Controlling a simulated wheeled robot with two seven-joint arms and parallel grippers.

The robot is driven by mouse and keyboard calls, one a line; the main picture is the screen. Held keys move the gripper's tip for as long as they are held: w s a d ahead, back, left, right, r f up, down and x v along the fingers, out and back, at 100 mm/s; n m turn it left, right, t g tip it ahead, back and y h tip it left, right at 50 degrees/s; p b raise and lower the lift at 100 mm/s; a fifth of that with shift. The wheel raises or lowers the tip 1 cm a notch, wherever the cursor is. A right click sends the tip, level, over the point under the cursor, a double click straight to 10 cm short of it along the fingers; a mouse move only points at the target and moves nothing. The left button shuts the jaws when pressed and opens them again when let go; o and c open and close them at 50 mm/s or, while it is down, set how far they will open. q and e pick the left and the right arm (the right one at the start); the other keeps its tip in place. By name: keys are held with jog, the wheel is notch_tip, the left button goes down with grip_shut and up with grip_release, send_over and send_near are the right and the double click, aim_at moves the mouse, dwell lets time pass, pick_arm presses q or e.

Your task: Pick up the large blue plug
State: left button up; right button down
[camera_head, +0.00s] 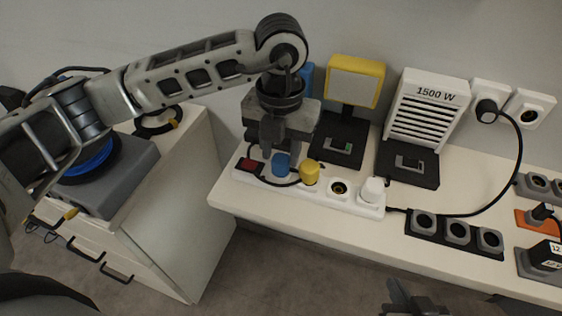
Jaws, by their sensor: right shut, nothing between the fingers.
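A blue plug (281,164) stands in the white power strip (340,201) near the table's front edge, left of a yellow plug (309,173). My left gripper (277,146) points down directly over the blue plug, its fingers at or just above the plug's top. I cannot tell whether they touch it or how far apart they are. The fingers hide part of what lies behind the plug. My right gripper (408,298) is at the bottom edge, well away from the strip, shut and empty.
A red switch (250,165) and a white plug (372,190) are on the same strip. A yellow-framed lamp (355,82) and a white 1500 W heater (424,110) stand behind. A black socket block (456,233) lies to the right. A cabinet (180,205) stands left.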

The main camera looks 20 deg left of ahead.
pick_arm(q)
jog(key=shift+f, duration=1.25)
grip_shut()
jog(key=shift+r, duration=0.2)
jog(key=shift+r, duration=0.3)
notch_tip(320, 180, up, 2)
jog(key=shift+r, duration=0.1)
jog(key=s+d+r+b, duration=0.1)
jog(key=s+d+r, duration=0.9)
